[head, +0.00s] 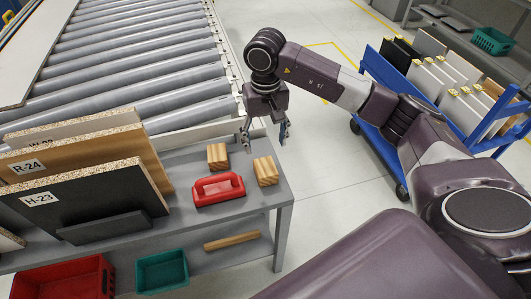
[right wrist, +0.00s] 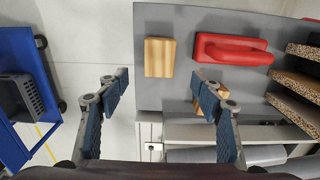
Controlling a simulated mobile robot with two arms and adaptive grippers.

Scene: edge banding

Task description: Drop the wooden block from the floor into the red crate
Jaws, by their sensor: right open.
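One wooden block (head: 265,171) stands near the right edge of the grey bench top. A second wooden block (head: 217,156) stands farther back on the bench. I see no block on the floor. The red crate (head: 62,279) is at the lower left, below the bench top, partly cut off. My right gripper (head: 265,137) is open and empty above the bench's back right corner, fingers pointing down. In the right wrist view, a block (right wrist: 159,57) shows just beyond the gap between the open fingertips (right wrist: 160,80), and the second is mostly hidden by a finger. My left gripper is not in view.
A red handled tool (head: 218,189) lies beside the blocks. Panels (head: 110,160) lean at the left of the bench. A teal crate (head: 162,270) and a wooden strip (head: 232,240) are on the lower shelf. A roller conveyor (head: 140,60) lies behind; a blue cart (head: 385,150) stands right.

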